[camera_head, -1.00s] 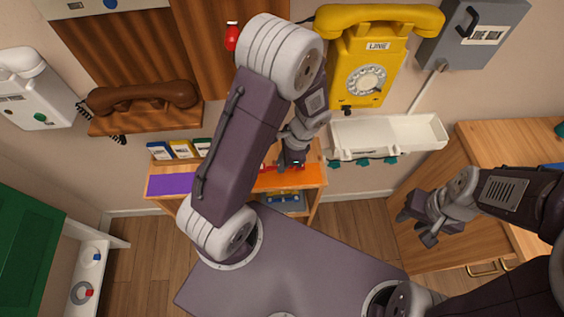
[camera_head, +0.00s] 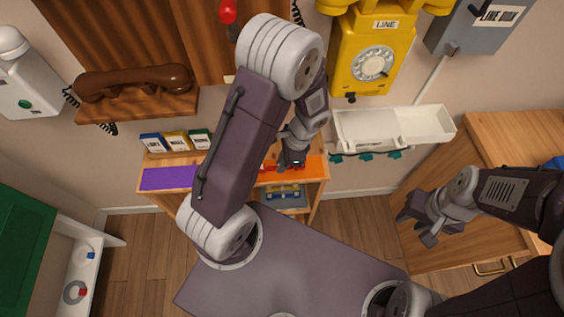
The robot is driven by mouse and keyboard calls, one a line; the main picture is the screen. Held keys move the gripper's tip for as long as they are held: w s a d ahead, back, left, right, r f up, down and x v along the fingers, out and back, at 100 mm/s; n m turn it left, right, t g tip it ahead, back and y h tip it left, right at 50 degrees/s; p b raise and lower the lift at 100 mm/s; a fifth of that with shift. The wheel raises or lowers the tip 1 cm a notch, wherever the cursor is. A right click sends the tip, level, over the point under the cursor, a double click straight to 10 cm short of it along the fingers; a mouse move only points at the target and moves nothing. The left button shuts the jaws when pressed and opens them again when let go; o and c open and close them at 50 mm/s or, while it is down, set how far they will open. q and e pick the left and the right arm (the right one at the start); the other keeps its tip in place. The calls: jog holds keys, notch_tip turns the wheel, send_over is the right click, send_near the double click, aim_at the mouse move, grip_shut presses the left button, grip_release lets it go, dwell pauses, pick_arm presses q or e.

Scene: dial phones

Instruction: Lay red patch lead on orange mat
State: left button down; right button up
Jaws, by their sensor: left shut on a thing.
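My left gripper (camera_head: 292,161) is shut on the red patch lead (camera_head: 268,167), right over the orange mat (camera_head: 314,172). Only small red bits of the lead show beside the fingers; my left arm hides much of the area. I cannot tell whether the lead touches the mat. The orange mat lies on the right part of a small wooden shelf top. My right gripper (camera_head: 420,229) appears open and empty, in front of the wooden cabinet at right.
A purple mat (camera_head: 169,178) lies left on the same shelf, with several small boxes (camera_head: 176,141) behind. A white tray (camera_head: 428,123) on the wall is to the right, below the yellow phone (camera_head: 367,55). A brown handset (camera_head: 135,82) rests on a wooden ledge.

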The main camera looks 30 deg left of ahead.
pick_arm(q)
jog(key=shift+f+b, duration=0.45)
jog(key=shift+f, duration=0.3)
jog(key=c, duration=1.3)
grip_release()
jog(key=shift+c, duration=0.2)
jog(key=p+v, duration=0.2)
jog(key=v, duration=0.7)
jog(key=shift+r+p, duration=0.1)
jog(key=shift+p, duration=0.2)
